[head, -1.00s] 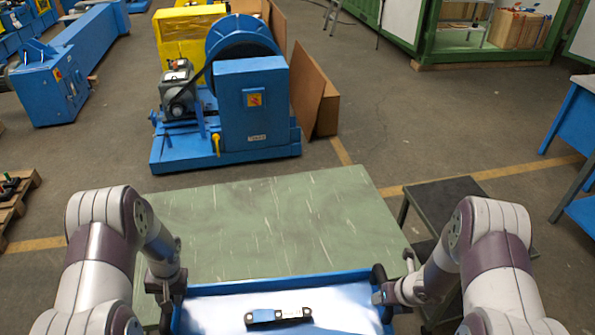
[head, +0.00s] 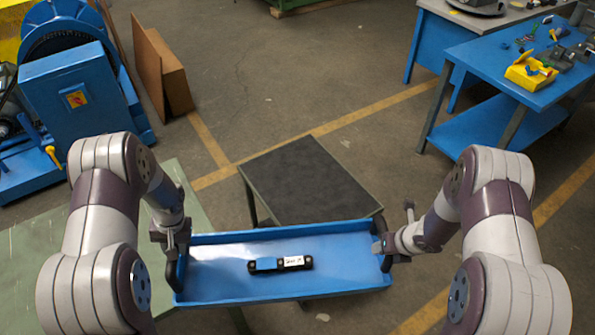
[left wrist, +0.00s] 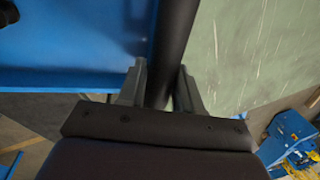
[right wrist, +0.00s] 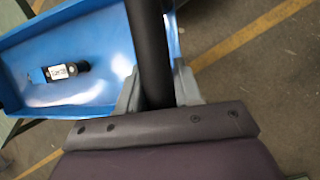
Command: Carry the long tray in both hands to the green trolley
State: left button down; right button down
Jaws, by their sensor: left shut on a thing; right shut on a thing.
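The long blue tray (head: 320,290) hangs level between my two grippers, with a black handle at each end. A small blue and black part with a white label (head: 280,263) lies inside it. My left gripper (head: 172,238) is shut on the left handle, a black bar in the left wrist view (left wrist: 172,50). My right gripper (head: 386,246) is shut on the right handle, which shows in the right wrist view (right wrist: 149,50). No trolley with a plainly green top shows; a low dark-topped stand (head: 308,180) with thin greenish edges is just beyond the tray.
A pale green tabletop (head: 190,205) lies at the left, partly beside and under the tray's left end. A blue machine (head: 75,90) and brown boards (head: 165,75) stand at the far left. Blue workbenches (head: 500,70) stand at the far right. Open floor lies between.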

aim_at(325, 217)
jog(key=i+z, duration=0.25)
jog(key=i, duration=0.25)
jog(key=i+z, duration=0.3)
jog(key=i, duration=0.2)
jog(key=i+j+z, duration=0.1)
jog(key=i+j, duration=0.05)
jog(key=j, duration=0.1)
